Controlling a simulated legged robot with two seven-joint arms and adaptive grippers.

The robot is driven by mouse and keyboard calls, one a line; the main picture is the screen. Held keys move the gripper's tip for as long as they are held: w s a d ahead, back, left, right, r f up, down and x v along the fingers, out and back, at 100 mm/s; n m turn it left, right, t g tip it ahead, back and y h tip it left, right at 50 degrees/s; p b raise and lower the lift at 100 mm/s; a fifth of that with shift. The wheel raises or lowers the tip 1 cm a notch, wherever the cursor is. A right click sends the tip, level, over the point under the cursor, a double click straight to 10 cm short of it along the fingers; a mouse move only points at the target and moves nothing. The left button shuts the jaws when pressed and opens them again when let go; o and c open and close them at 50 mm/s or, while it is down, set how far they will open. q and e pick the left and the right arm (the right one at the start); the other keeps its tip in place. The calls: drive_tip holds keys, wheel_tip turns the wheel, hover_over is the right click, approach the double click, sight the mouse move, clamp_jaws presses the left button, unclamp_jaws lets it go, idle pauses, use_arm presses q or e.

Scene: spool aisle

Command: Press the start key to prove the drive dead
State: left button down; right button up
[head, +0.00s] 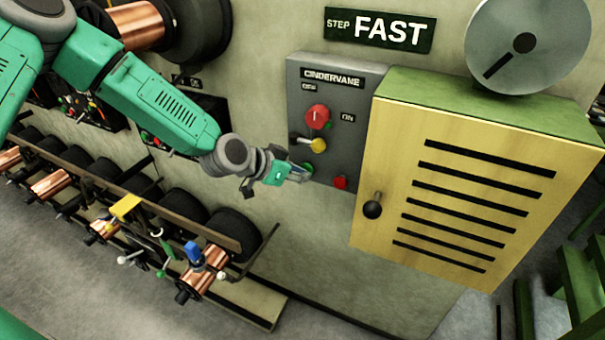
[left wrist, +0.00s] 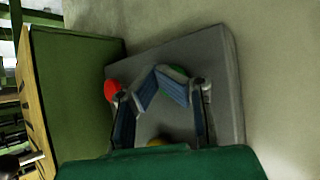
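The grey control panel (head: 345,78), labelled CINDERVANE, is on the wall right of centre in the head view. It carries a red rotary switch (head: 317,117), a yellow padlock-like piece (head: 318,145), a red button (head: 340,182) and a green key (head: 309,167), mostly hidden by my gripper. My left gripper (head: 302,174) is at the panel's lower left, right by the green key. In the left wrist view, its fingertips (left wrist: 157,70) meet with nothing seen between them. The green key (left wrist: 178,70) shows just behind one finger, the red button (left wrist: 111,91) beside the other; contact cannot be told. My right gripper is not in view.
A yellow louvred cabinet (head: 470,180) with a black knob (head: 373,209) juts out right of the panel. A FAST sign (head: 380,31) and a grey disc (head: 525,42) are above. A rack of copper spools (head: 203,273) stands below my left arm.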

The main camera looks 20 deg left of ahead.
use_arm(q)
drive_tip(key=shift+w+r, duration=0.35)
drive_tip(key=shift+w, duration=0.1)
drive_tip(key=shift+r, duration=0.15)
drive_tip(key=shift+s+d, duration=0.1)
drive_tip(key=s+p, duration=0.2)
drive_tip(key=s, duration=0.4)
drive_tip(key=shift+s+f, duration=0.2)
drive_tip(key=shift+f, duration=0.15)
idle(0.8)
